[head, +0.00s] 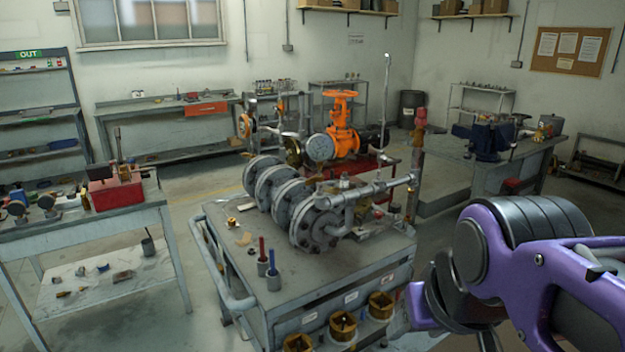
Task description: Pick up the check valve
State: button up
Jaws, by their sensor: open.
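No part in the head view is plainly marked as the check valve, and I cannot tell which it is. A grey flanged valve and pipe assembly (318,222) lies on the metal cart (262,290) in the middle. A round gauge (320,148) and an orange gate valve with a handwheel (342,125) show behind it. My gripper (412,312) is at the lower right, beside the cart's right front side and apart from the assembly. It is open; its fingertips are small and partly hidden by my purple arm.
Several brass fittings (343,325) sit on the cart's lower front. A bench with a red toolbox (117,190) is at left; a workbench with a blue vise (487,140) is at back right. Floor shows between cart and left bench.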

aim_at(344, 182)
jog(key=i+l+z, duration=0.15)
jog(key=l, duration=0.2)
jog(key=i+l+z, duration=0.15)
jog(key=l, duration=0.25)
jog(key=i+l+z, duration=1.15)
jog(key=i, duration=0.15)
jog(key=i+z, duration=0.25)
jog(key=i, duration=0.2)
jog(key=i+u, duration=0.35)
jog(key=i, duration=0.15)
jog(key=i+l+u, duration=0.15)
jog(key=i+u, duration=0.15)
jog(key=i, duration=0.15)
jog(key=i+j+u, duration=0.1)
jog(key=i+u, duration=0.3)
jog(key=i+l+u, duration=0.1)
jog(key=i+u, duration=0.75)
jog(key=i+l+u, duration=0.1)
jog(key=i+u, duration=0.35)
jog(key=i, duration=0.1)
